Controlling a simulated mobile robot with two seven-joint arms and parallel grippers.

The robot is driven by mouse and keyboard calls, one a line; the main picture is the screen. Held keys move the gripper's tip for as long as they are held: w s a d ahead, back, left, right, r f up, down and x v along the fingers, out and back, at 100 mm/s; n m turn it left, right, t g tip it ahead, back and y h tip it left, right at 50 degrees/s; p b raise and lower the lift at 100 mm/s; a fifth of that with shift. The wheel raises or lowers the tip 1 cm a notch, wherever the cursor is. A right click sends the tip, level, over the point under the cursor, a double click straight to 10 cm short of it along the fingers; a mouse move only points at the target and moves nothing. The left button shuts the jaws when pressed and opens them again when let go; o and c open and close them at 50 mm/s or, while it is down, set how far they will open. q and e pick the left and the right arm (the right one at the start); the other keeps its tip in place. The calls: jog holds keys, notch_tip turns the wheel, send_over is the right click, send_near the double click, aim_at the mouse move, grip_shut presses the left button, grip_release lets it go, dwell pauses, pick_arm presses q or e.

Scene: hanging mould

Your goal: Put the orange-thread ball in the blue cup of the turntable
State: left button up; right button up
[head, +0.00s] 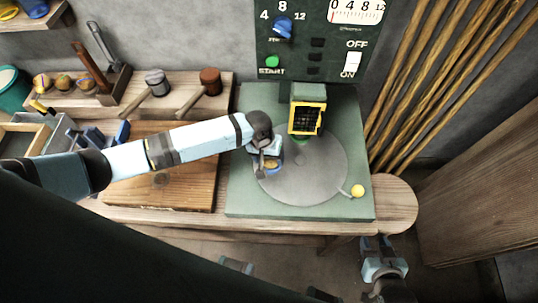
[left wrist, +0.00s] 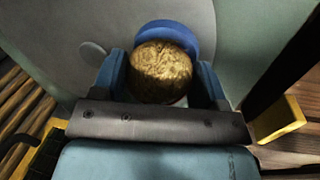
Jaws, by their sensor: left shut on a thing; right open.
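My left gripper (head: 270,163) is over the left edge of the grey turntable (head: 310,185). It is shut on a brown-gold ball (left wrist: 161,72), which sits between the two blue fingers in the left wrist view. The colour of any thread on it cannot be told. The blue cup (left wrist: 172,32) shows as a blue rim right behind and under the ball. Whether the ball touches the cup is hidden. In the head view the arm and gripper mostly cover the cup. My right gripper (head: 383,255) is open and empty in front of the bench, at the lower right.
A control panel (head: 318,40) is behind. Several balls (head: 62,81) sit on a rack at left, beside mallets and a wooden board (head: 165,190).

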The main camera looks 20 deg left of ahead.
pick_arm(q)
jog(key=o, duration=1.1)
jog(key=shift+c, duration=0.2)
notch_tip(320, 180, up, 14)
jog(key=a, duration=0.2)
jog(key=shift+a+f, duration=0.2)
jog(key=shift+a, duration=0.1)
jog(key=shift+s, duration=0.1)
